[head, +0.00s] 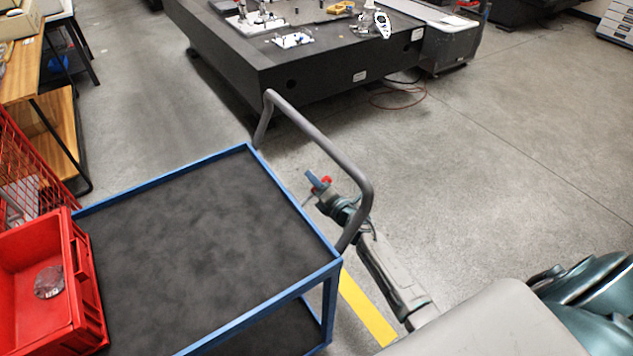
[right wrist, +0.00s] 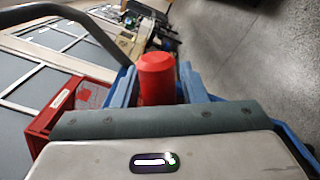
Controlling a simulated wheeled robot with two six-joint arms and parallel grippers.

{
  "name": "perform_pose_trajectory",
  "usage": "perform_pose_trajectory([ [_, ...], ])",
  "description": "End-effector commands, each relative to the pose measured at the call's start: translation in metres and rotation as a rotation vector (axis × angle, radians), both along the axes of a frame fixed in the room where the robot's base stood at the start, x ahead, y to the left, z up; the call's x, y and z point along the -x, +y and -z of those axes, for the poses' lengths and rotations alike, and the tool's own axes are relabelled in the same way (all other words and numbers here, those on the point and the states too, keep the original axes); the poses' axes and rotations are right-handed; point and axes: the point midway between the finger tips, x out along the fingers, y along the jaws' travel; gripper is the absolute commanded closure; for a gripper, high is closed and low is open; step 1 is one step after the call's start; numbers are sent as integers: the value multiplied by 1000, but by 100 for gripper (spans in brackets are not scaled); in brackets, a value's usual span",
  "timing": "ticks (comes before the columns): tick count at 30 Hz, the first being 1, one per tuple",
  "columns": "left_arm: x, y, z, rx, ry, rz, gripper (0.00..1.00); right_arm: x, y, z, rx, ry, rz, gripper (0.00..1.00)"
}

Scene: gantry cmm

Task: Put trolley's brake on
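The trolley (head: 190,235) has a blue frame, a dark top and a grey tube handle (head: 330,145) on its right end. My right gripper (head: 319,182) is beside the trolley's right end, just beyond the handle's near upright. In the right wrist view, a red knob (right wrist: 157,78), which looks like the brake's, stands between the two blue fingers. Both fingers sit against its sides, so the gripper appears shut on it. In the head view only a bit of red (head: 326,180) shows at the fingers. The knob's base is hidden. My left gripper is not in view.
A red crate (head: 85,290) with a round metal part (head: 49,282) stands at the trolley's left end. A large dark measuring table (head: 330,80) is beyond the handle. A wooden bench (head: 55,140) is at the left. Open floor lies to the right.

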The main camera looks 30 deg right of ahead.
Motion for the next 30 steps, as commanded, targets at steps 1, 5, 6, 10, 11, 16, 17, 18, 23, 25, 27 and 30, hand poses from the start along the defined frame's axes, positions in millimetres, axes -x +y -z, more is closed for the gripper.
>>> perform_pose_trajectory([
  [1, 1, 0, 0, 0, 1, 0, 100, 0, 0, 0, 0, 0, 0, 72],
  [5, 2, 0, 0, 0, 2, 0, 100, 0, 0, 0, 0, 0, 0, 97],
  [6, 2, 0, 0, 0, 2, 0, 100, 0, 0, 0, 0, 0, 0, 100],
  [10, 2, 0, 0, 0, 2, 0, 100, 0, 0, 0, -1, 0, 0, 100],
  [11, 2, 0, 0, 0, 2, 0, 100, 0, 0, 0, -2, 0, 0, 100],
  [16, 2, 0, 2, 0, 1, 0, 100, 0, -2, 3, -30, 4, 0, 100],
  [17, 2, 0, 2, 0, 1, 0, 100, 0, -2, 4, -39, 6, 0, 100],
  [18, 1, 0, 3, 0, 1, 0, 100, 0, -3, 5, -54, 8, 0, 100],
  [23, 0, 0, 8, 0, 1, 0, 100, -1, -6, 14, -145, 21, 0, 100],
  [25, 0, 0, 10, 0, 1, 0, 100, -1, -8, 19, -199, 29, 0, 100],
  [27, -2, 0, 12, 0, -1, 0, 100, -1, -9, 24, -259, 38, 1, 100],
  [30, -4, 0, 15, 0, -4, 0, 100, -1, -10, 32, -352, 50, 0, 100],
])
